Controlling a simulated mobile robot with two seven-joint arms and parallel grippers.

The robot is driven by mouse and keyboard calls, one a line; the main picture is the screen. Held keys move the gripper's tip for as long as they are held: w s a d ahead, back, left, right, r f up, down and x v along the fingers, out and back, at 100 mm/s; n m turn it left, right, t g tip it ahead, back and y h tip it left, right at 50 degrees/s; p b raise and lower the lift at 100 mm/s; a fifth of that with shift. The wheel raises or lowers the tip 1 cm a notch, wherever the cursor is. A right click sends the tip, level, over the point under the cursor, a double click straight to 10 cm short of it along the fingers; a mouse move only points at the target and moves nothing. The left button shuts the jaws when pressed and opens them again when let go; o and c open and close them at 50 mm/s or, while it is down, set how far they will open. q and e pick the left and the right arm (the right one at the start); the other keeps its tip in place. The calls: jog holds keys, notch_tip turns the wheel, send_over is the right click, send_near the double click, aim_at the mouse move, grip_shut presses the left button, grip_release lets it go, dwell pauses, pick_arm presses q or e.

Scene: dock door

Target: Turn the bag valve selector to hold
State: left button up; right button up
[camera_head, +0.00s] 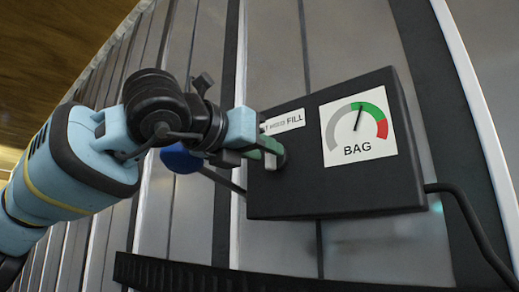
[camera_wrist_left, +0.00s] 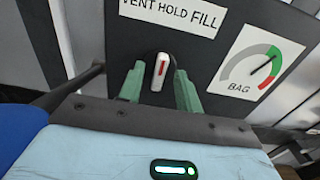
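The valve selector (camera_wrist_left: 161,72) is a white knob with a red line, on the dark control box (camera_head: 345,195) under a VENT HOLD FILL label (camera_wrist_left: 172,14). In the left wrist view its line points up, leaning slightly right, roughly toward HOLD. My left gripper (camera_wrist_left: 160,90) has its green fingers on either side of the knob, with a visible gap on each side. The right gripper is not in view.
The BAG gauge (camera_head: 359,128) is right of the selector, its needle in the green band. A blue ball (camera_head: 181,159) on a dark rod is below my left wrist. A black cable (camera_head: 462,205) leaves the box's right side. Ribbed metal panels stand behind.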

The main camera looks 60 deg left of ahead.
pick_arm(q)
jog(key=v, duration=0.8)
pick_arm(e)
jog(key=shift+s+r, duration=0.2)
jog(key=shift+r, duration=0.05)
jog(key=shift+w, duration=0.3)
pick_arm(q)
jog(key=shift+a+r, duration=0.1)
